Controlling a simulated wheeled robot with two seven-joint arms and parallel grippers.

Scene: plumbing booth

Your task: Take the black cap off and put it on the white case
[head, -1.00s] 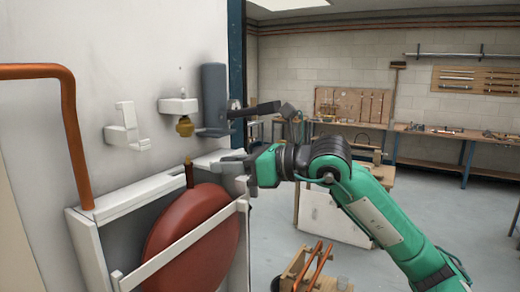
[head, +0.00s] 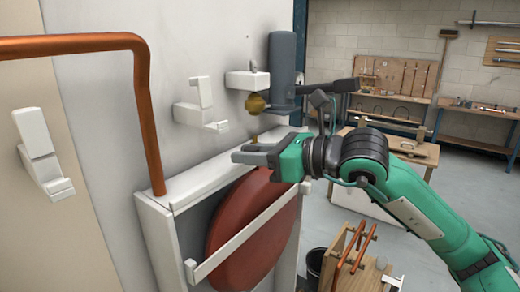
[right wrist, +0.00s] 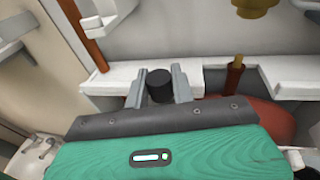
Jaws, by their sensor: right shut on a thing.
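The black cap (right wrist: 159,85) is held between the two grey fingers of my right gripper (right wrist: 158,82) in the right wrist view. In the head view my right gripper (head: 243,152) is over the top ledge of the white case (head: 188,187); its fingers hide the cap there. I cannot tell whether the cap touches the ledge. The case holds a red round vessel (head: 236,222). The vessel's bare brass-coloured stub (right wrist: 236,72) stands to the right of the cap, apart from it. My left gripper is not in view.
A copper pipe (head: 147,110) rises from the case's left end. A brass fitting (head: 256,104) hangs under a white bracket above the stub. White wall brackets (head: 200,105) and a dark grey cylinder (head: 284,65) are nearby. A wooden rack with copper tubes (head: 350,258) stands lower right.

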